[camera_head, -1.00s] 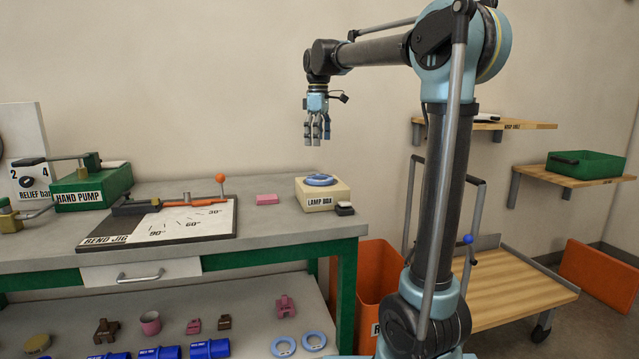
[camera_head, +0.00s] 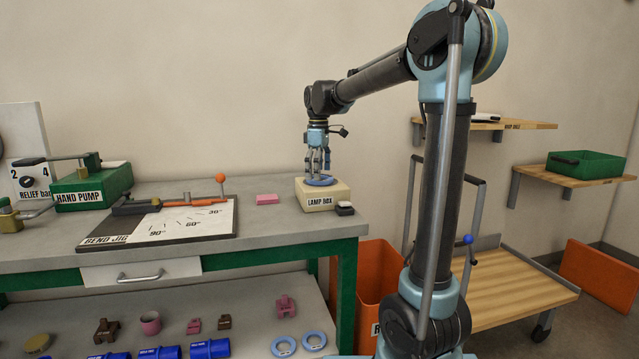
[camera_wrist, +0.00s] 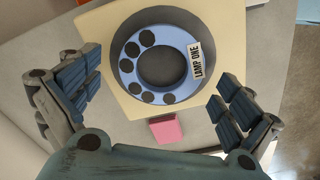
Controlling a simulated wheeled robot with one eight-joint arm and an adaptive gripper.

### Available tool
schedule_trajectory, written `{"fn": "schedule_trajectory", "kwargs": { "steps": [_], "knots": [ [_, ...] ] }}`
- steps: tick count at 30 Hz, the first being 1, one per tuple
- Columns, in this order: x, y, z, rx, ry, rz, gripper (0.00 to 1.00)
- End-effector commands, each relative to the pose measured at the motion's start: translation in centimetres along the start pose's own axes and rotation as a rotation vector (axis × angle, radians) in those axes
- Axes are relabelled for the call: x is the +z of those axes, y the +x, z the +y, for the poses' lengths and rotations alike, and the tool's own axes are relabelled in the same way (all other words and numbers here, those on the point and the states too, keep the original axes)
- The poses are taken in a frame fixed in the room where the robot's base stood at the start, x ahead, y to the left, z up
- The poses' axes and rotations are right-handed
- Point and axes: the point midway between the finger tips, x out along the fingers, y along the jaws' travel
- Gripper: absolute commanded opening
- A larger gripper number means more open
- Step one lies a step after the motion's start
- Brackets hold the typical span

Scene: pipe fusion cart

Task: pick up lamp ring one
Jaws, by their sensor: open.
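Lamp ring one is a blue ring (camera_wrist: 129,77) with dark round spots and a "LAMP ONE" label. It lies flat on top of the cream lamp box (camera_wrist: 226,22), around a dark round centre. In the head view the ring (camera_head: 321,182) shows as a thin blue disc on the lamp box (camera_head: 336,195). My gripper (camera_head: 318,172) points down just above the ring. In the wrist view my gripper's (camera_wrist: 160,90) fingers are spread wide, one on each side of the ring, with nothing between them held. Whether a fingertip touches the ring cannot be told.
A small black-topped block (camera_head: 345,208) sits at the box's right front corner. A pink block (camera_head: 267,199) lies left of the box. The bend jig (camera_head: 130,228) and hand pump (camera_head: 92,190) stand further left. Two blue rings (camera_head: 284,346) lie on the lower shelf.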

Motion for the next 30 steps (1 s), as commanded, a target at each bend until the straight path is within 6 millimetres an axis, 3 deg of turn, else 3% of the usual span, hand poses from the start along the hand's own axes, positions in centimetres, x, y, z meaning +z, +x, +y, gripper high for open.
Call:
{"fn": "schedule_trajectory", "kwargs": {
  "steps": [7, 13, 25, 26, 30],
  "knots": [
    [0.0, 0.1, 0.0, 0.0, 0.0, 0.0, 0.99],
    [0.0, 0.1, 0.0, 0.0, 0.0, 0.0, 0.54],
    [0.0, 0.1, 0.0, 0.001, 0.0, 0.0, 0.48],
    [0.0, -0.1, 0.0, 0.001, 0.0, 0.0, 0.44],
    [0.0, -1.5, 0.0, 0.0, 0.0, 0.0, 0.44]
  ]
}}
